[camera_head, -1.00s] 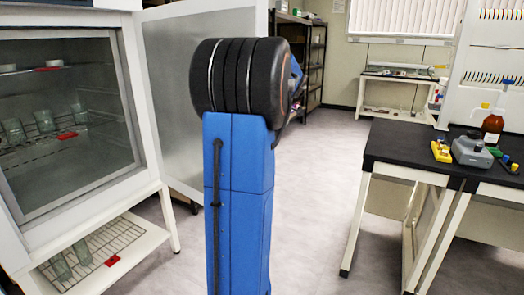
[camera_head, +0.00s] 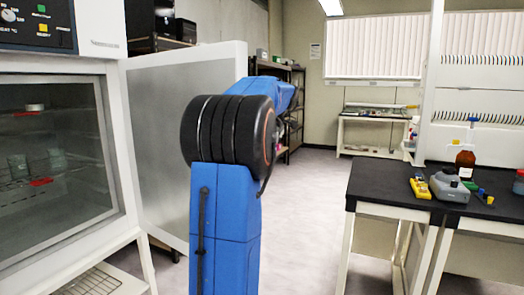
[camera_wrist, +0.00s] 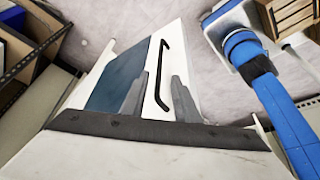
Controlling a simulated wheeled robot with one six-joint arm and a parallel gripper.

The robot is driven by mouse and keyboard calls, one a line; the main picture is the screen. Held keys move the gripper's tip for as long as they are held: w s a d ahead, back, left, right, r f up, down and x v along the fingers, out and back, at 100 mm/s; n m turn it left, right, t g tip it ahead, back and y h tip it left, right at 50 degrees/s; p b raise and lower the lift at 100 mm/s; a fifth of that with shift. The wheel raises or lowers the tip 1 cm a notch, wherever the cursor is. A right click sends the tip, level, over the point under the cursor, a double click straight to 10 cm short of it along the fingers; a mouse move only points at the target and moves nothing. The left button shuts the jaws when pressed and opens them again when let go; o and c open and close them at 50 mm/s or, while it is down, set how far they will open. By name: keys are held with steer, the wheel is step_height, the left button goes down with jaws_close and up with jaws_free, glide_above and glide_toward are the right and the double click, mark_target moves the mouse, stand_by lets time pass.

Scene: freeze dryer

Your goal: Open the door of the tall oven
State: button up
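In the head view, the tall white oven (camera_head: 112,258) stands at the left, with a dark window and glassware on a shelf inside. A grey panel with a white frame (camera_head: 185,135), which looks like its door swung open, stands out from its right edge. In the wrist view, a white door (camera_wrist: 190,50) has a dark blue window (camera_wrist: 115,80) and a black bar handle (camera_wrist: 164,62). My gripper (camera_wrist: 160,75) is open. The handle appears between its two grey fingers in the picture; I see no clear contact. My gripper is hidden in the head view.
A black-topped bench (camera_head: 380,178) with a brown bottle (camera_head: 464,164) and a grey device (camera_head: 449,187) stands at the right. Dark shelving (camera_head: 292,80) stands at the back. The floor (camera_head: 305,215) between oven and bench is clear.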

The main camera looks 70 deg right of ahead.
steer(key=shift+v, duration=2.75)
steer(key=shift+s, duration=0.1)
